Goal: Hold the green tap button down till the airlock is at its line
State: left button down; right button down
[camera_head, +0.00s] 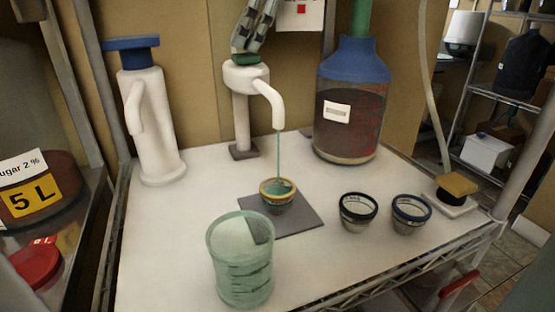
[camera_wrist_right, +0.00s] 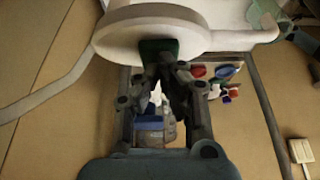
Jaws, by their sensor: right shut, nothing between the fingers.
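The white tap (camera_head: 246,80) stands at the back of the white table. Its green button (camera_head: 250,59) is on top, and it also shows in the wrist view (camera_wrist_right: 158,48). My right gripper (camera_head: 241,47) is shut and empty, its fingertips (camera_wrist_right: 160,66) against the button. A thin greenish stream (camera_head: 277,150) runs from the spout into a small yellow-rimmed cup (camera_head: 278,203), which seems to be the airlock. The cup stands upright on a dark square mat (camera_head: 300,218). Its line and exact level are too small to read. My left gripper is out of view.
A green translucent beaker (camera_head: 240,270) stands in front of the mat. A black-rimmed cup (camera_head: 357,218) and a blue-rimmed cup (camera_head: 409,221) stand to the right. A large blue-topped jar (camera_head: 350,110) is behind them, and a white blue-capped dispenser (camera_head: 150,120) is at left.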

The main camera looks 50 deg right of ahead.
jog(key=shift+r, duration=0.1)
notch_tip(320, 180, up, 6)
jog(key=p, duration=0.3)
dwell(0.6)
